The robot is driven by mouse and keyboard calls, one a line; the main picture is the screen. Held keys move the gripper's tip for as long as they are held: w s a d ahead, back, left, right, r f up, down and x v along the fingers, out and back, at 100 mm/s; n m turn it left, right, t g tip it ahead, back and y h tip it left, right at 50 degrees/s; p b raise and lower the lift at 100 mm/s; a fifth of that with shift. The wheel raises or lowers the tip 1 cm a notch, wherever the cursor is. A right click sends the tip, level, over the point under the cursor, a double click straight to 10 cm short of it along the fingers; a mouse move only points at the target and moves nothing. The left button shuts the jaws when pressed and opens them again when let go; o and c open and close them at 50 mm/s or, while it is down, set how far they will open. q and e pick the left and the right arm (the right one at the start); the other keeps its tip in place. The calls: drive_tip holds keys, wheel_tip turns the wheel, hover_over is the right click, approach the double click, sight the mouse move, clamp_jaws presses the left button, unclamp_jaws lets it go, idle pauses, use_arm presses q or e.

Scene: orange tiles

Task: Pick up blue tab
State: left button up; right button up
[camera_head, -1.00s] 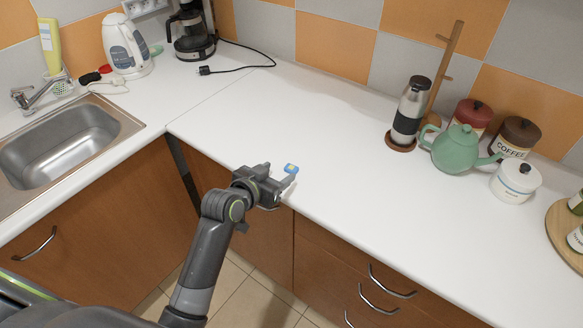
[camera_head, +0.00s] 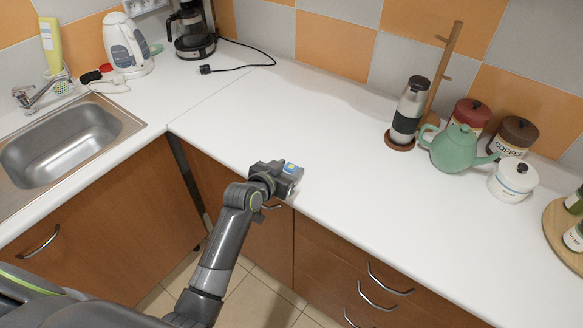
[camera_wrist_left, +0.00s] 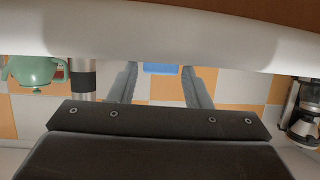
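The blue tab (camera_head: 290,167) is a small blue piece with a yellowish patch on top, at the front edge of the white counter. My left gripper (camera_head: 288,173) is right at it, level with the counter edge. In the left wrist view the blue tab (camera_wrist_left: 161,68) shows between the tips of my two fingers, with a gap on each side, so the gripper is open. Whether the tab is fully between the fingers or just beyond the tips, I cannot tell. My right gripper is not in view.
The white counter (camera_head: 330,130) around the tab is clear. A steel tumbler (camera_head: 410,105), a green teapot (camera_head: 456,150) and canisters stand farther right. A sink (camera_head: 65,145), kettle (camera_head: 128,45) and coffee maker (camera_head: 190,30) are on the left.

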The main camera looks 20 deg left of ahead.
use_arm(q)
drive_tip(key=c, duration=0.7)
